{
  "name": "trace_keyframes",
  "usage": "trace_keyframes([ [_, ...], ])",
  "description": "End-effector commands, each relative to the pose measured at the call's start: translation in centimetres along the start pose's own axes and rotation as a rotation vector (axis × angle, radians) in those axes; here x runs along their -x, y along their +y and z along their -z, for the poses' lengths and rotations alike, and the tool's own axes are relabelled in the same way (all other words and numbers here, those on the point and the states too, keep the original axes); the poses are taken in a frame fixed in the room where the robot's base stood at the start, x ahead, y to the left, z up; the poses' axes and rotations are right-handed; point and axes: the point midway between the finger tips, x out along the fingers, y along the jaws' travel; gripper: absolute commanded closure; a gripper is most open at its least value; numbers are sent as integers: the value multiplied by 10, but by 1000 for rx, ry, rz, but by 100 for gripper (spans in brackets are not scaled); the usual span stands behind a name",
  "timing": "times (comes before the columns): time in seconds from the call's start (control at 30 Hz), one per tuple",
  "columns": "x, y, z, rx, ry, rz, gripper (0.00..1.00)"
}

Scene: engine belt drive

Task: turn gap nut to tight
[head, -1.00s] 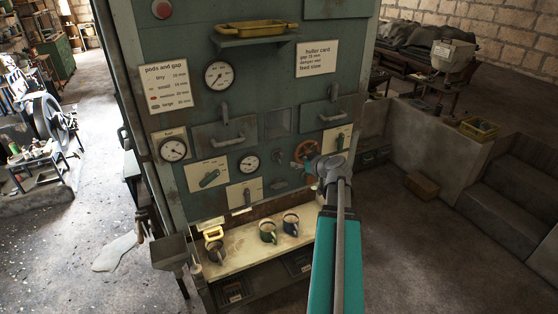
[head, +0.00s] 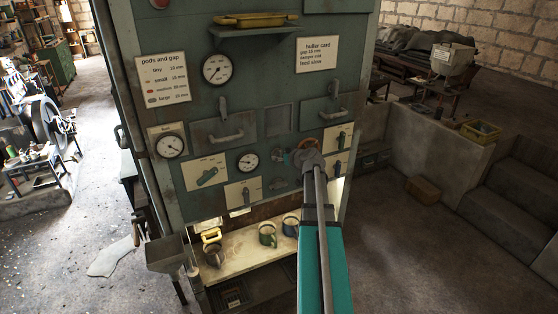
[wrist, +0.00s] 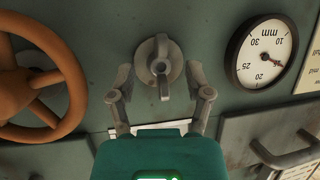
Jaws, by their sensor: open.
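The gap nut (wrist: 158,66) is a grey round knob with a raised bar across it, on the green panel in the upper middle of the wrist view. In the head view it appears as a small grey knob (head: 279,156) between a gauge and the orange wheel. My gripper (wrist: 159,72) is open, with one finger on each side of the nut and visible gaps between. I cannot tell how deep the fingertips reach. In the head view my gripper (head: 309,160) is in front of the panel and covers most of the wheel.
An orange handwheel (wrist: 70,75) is close beside the nut in the wrist view. A round mm gauge (wrist: 262,52) is on the other side. A drawer handle (wrist: 285,155) sticks out nearby. Mugs (head: 267,235) stand on the shelf below.

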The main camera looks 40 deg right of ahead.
Motion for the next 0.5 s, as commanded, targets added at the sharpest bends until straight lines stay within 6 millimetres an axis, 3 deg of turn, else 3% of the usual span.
trace_keyframes([
  [0.37,-4,0,0,0,0,0,35],
  [0.5,-4,0,0,1,0,0,57],
])
